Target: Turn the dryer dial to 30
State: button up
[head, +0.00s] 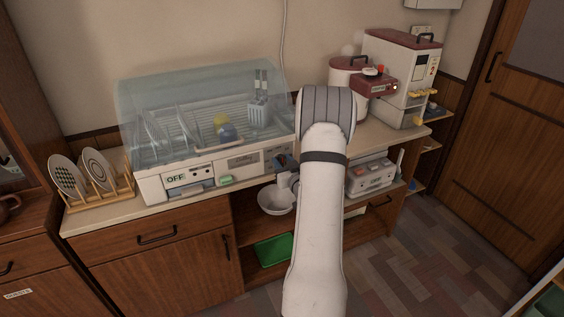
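The dish dryer (153,186) stands on the counter at the left, with a clear domed cover over its rack. My white arm rises through the middle of the head view and bends over at the dryer's right end. A small dark part, seemingly my gripper (284,161), shows just left of the arm, at the right end of the front panel. Its fingers are too small and covered to read. I cannot make out the dial or its setting; that panel end is partly hidden.
Plates in a wooden rack (98,196) stand left of the dryer. A white bowl (277,200) and a green tray (273,249) sit on shelves below. A red-and-white machine (405,78) stands at the counter's right. The floor at the right is clear.

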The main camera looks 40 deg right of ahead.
grip_shut()
jog(key=shift+a, duration=0.2)
jog(key=shift+d, duration=0.15)
dwell(0.3)
